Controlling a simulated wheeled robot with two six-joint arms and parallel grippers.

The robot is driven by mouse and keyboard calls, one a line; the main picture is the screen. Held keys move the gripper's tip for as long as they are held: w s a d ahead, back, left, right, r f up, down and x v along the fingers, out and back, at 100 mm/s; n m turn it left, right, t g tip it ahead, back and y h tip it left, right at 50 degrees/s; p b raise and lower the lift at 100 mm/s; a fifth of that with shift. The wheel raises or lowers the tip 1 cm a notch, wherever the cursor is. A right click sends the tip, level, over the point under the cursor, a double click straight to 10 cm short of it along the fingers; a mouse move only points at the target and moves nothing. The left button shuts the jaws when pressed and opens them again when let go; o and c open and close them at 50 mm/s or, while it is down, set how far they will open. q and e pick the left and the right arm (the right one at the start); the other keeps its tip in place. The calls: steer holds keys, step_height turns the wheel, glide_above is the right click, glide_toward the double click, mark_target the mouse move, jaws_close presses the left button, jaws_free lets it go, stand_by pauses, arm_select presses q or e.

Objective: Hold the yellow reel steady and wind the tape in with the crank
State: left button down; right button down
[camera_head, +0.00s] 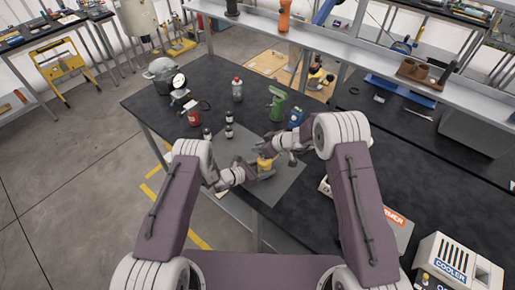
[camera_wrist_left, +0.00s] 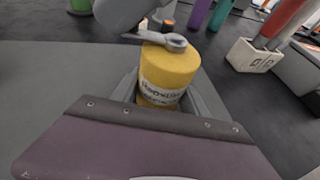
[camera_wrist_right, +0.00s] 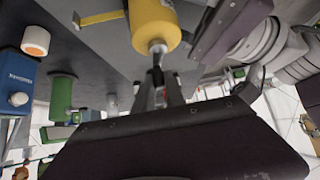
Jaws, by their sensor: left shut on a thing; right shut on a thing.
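The yellow reel (camera_head: 264,163) stands upright on a grey mat (camera_head: 289,178) near the table's front edge. My left gripper (camera_head: 262,174) is shut around its body, with a jaw on each side in the left wrist view. The reel's printed side (camera_wrist_left: 165,80) faces that camera. A grey crank (camera_wrist_left: 160,39) lies across the reel's top. My right gripper (camera_head: 280,152) is above the reel, shut on the crank's handle (camera_wrist_right: 158,50); its fingers partly hide the handle.
Behind the reel stand a green object (camera_head: 277,105), a blue one (camera_head: 296,117) and a grey bottle with a red cap (camera_head: 237,91). Small dark bottles (camera_head: 229,131) and a red can (camera_head: 194,117) stand to the left. A cooler box (camera_head: 457,264) is at lower right.

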steer(key=shift+w+d+r+m+t+h, duration=0.15)
steer(key=shift+d+m+t+h, duration=0.25)
steer(key=shift+m, duration=0.55)
steer(key=shift+w+d+f+m+t+h, duration=0.1)
steer(key=shift+w+d+m+t+h, duration=0.1)
steer(key=shift+m+t+h, duration=0.6)
steer(key=shift+w+d+r+m+t+h, duration=0.15)
steer(key=shift+d+m+t+h, duration=0.2)
steer(key=shift+m, duration=0.8)
steer(key=c, duration=1.4)
jaws_free()
steer(key=shift+f, duration=0.1)
steer(key=shift+s, duration=0.1)
steer(key=v, duration=1.2)
steer(key=shift+a, duration=0.1)
